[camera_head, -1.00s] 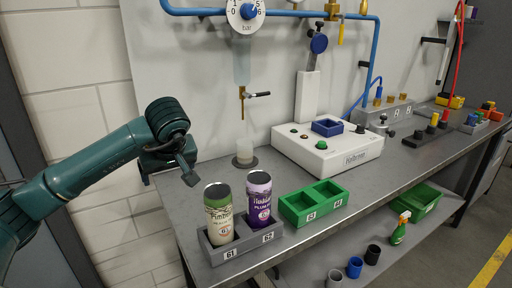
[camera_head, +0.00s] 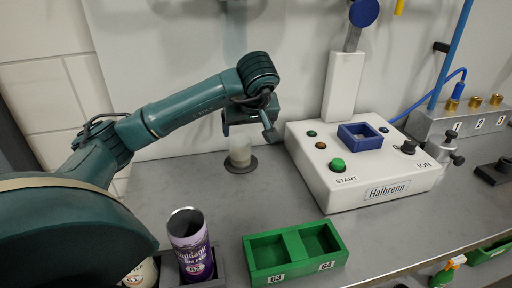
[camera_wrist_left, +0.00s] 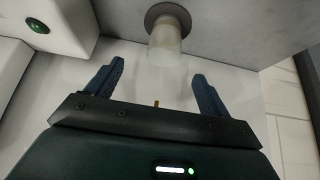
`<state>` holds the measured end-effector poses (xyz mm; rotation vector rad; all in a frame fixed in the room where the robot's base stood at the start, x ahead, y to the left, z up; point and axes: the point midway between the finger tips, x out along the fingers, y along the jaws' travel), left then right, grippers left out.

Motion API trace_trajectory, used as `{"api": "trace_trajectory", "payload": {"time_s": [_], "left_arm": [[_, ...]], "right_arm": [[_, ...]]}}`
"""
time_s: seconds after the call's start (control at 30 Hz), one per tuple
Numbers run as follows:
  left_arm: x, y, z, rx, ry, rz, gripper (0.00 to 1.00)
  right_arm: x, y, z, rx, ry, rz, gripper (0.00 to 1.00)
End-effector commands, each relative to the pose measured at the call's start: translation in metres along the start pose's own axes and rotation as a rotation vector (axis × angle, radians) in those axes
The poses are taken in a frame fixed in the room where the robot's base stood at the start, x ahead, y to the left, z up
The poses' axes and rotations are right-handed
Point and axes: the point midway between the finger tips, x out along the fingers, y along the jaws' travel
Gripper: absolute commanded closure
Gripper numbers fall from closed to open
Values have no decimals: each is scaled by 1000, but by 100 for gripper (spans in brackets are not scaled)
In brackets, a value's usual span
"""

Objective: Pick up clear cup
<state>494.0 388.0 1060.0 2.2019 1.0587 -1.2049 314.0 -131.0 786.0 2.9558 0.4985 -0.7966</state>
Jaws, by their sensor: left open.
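The clear cup (camera_head: 240,153) stands upright on a dark round disc (camera_head: 241,168) on the grey bench, close to the wall. My left gripper (camera_head: 248,135) is above and close to it, partly in front of the cup's upper part. In the left wrist view, the cup (camera_wrist_left: 166,62) shows beyond and between the two spread fingers of my left gripper (camera_wrist_left: 157,80). The fingers are open, and I see no contact with the cup. My right gripper is in neither view.
A white machine (camera_head: 340,190) with a START button and a blue tray (camera_head: 362,136) stands right of the cup. A green two-slot holder (camera_head: 292,251) and a purple can (camera_head: 190,243) in a grey rack are in front. Bare bench lies between.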

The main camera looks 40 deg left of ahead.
Motion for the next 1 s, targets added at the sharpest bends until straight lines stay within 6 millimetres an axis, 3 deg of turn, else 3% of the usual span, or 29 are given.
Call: {"api": "trace_trajectory", "payload": {"time_s": [0.4, 0.63, 1.0], "left_arm": [[69, -1, 0, -1, -2, -4, 19], [85, -3, -3, -1, -1, -3, 19], [129, -8, -8, 0, -1, -1, 19]], "right_arm": [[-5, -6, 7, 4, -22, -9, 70], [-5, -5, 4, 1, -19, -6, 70], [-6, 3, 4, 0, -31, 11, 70]]}}
